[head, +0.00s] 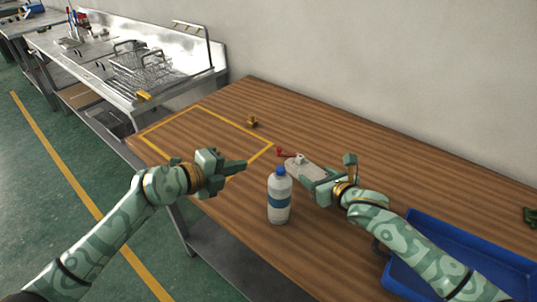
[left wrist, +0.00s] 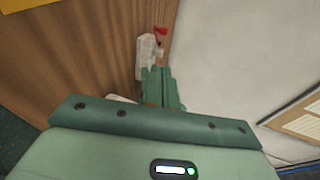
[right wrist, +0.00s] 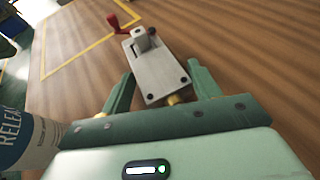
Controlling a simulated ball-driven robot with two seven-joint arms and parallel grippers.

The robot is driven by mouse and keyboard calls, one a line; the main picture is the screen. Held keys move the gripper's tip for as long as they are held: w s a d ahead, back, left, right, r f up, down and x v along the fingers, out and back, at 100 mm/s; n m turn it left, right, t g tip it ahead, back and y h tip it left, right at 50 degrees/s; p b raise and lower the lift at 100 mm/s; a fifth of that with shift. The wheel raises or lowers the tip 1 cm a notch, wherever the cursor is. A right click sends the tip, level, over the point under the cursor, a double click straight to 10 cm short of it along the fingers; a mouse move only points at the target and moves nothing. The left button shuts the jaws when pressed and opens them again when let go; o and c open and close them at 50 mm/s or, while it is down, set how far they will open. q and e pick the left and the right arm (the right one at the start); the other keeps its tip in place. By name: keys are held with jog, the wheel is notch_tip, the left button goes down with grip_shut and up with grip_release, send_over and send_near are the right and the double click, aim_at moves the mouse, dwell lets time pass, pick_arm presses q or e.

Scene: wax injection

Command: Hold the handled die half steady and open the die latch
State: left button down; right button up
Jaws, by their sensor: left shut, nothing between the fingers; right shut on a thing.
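The die is a light grey block (head: 305,170) with a red latch lever (head: 283,152) at its far left end. It also shows in the right wrist view (right wrist: 158,75), where the red lever (right wrist: 118,23) sticks out at the upper left. My right gripper (head: 322,185) is shut on the near end of the die; the exact finger contact is unclear. My left gripper (head: 242,166) is shut and empty, left of the die and apart from it.
A bottle (head: 279,199) with a blue cap stands between my arms, close to the die. A small brass-coloured piece (head: 252,121) lies by the yellow outlined area (head: 188,113). A blue bin (head: 480,245) is at the right. A metal sink bench (head: 150,80) stands beyond the table.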

pick_arm(q)
jog(key=shift+s+a+f+n+t+y, duration=0.15)
jog(key=shift+a+f+n+t, duration=0.15)
jog(key=shift+a, duration=0.25)
jog(key=shift+s+a+f+n+t+y, duration=0.2)
jog(key=shift+a+n, duration=0.1)
jog(key=shift+a, duration=0.2)
jog(key=x, duration=0.9)
jog(key=r+x, duration=0.1)
jog(key=x, duration=0.4)
jog(key=shift+d, duration=0.2)
jog(key=shift+w+a, duration=0.15)
jog(key=shift+w, duration=0.35)
jog(key=shift+w+a, duration=0.1)
jog(key=shift+w, duration=2.3)
